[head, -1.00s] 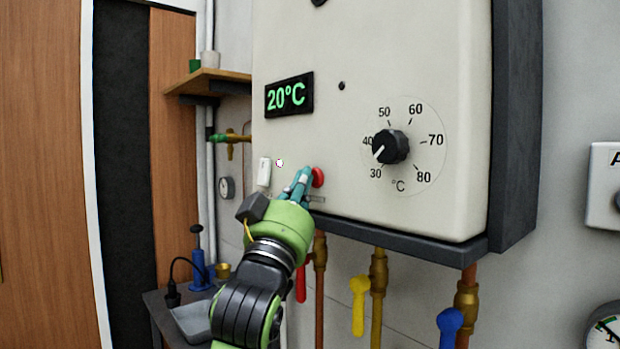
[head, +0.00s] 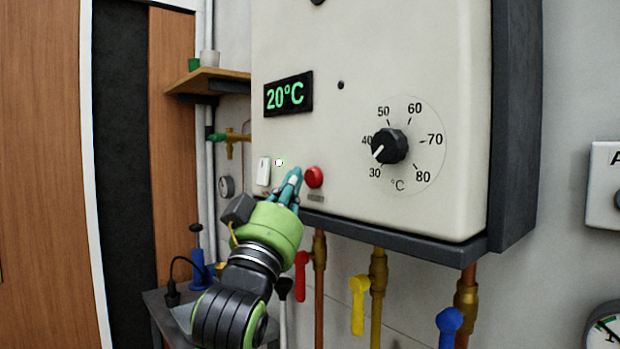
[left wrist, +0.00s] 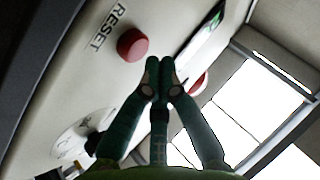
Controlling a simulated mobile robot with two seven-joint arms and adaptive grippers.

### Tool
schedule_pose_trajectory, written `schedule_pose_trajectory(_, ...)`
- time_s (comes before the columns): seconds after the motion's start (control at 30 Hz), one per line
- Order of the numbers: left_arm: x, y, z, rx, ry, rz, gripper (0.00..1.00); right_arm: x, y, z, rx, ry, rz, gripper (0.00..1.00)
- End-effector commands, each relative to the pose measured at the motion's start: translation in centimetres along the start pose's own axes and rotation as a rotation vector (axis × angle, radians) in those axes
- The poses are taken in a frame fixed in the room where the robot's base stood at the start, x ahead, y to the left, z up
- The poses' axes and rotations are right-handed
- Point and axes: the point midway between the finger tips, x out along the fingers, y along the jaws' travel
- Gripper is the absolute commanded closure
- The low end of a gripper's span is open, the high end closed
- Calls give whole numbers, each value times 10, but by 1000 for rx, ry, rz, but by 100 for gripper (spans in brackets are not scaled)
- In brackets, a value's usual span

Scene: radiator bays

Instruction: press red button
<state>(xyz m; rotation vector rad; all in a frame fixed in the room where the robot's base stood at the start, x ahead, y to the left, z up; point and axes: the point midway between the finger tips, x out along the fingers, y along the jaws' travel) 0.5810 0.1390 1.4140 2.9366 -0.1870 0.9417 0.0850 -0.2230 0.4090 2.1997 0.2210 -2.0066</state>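The red button (head: 314,177) is a round knob low on the front of the white boiler (head: 345,50). In the left wrist view the red button (left wrist: 132,44) stands out from the panel beside a RESET label (left wrist: 107,28). My left gripper (head: 294,172) is just left of the button in the head view, with a small gap between them. In the left wrist view its teal fingertips (left wrist: 160,66) are together with nothing between them, apart from the button in the picture. My right gripper is not in view.
The display (head: 288,94) reads 20°C. A black dial (head: 389,146) is to the right. A white switch (head: 264,170) and a small white light (head: 279,162) are left of the button. Pipes with red (head: 301,275), yellow (head: 359,303) and blue (head: 450,325) handles hang below.

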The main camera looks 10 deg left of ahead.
Motion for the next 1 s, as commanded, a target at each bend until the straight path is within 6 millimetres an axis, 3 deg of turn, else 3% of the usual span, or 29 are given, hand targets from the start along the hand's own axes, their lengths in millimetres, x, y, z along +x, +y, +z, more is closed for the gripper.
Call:
schedule_pose_trajectory(0.5, -32, -24, -24, 2, 1, -1, 100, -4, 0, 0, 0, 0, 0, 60)
schedule_pose_trajectory(1.0, -33, -24, -24, 1, 0, -1, 100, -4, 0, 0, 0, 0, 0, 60)
